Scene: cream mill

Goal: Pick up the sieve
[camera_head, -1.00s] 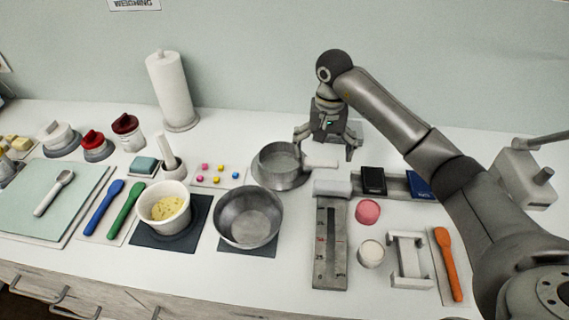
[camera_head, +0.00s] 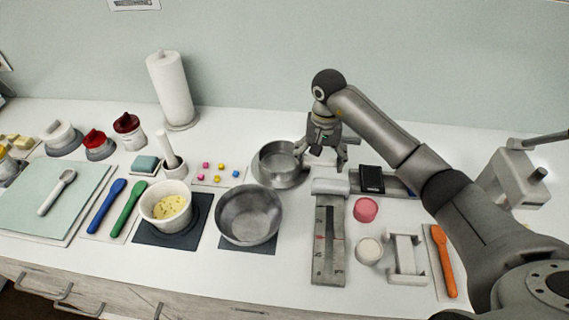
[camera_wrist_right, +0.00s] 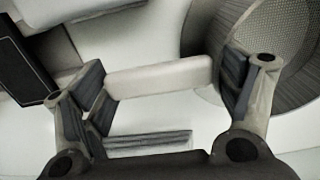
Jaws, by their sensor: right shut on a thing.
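The sieve (camera_head: 278,160) is a round grey metal pan with a pale handle. It sits at the back middle of the counter, in or on a round grey holder (camera_head: 291,184). My right gripper (camera_head: 322,163) is down at the handle, just right of the pan, and hides most of the handle in the head view. In the right wrist view the pale handle (camera_wrist_right: 160,77) lies between the two fingers of my right gripper (camera_wrist_right: 168,85), which is shut on it. The sieve's mesh (camera_wrist_right: 275,42) shows at the upper right there. My left gripper is not in view.
A metal bowl (camera_head: 249,216) stands in front of the sieve. A grey scale-like block (camera_head: 329,245), a dark box (camera_head: 371,179) and a pink item (camera_head: 366,209) lie to the front right. Small coloured pieces (camera_head: 221,175) lie to the left. The wall is behind.

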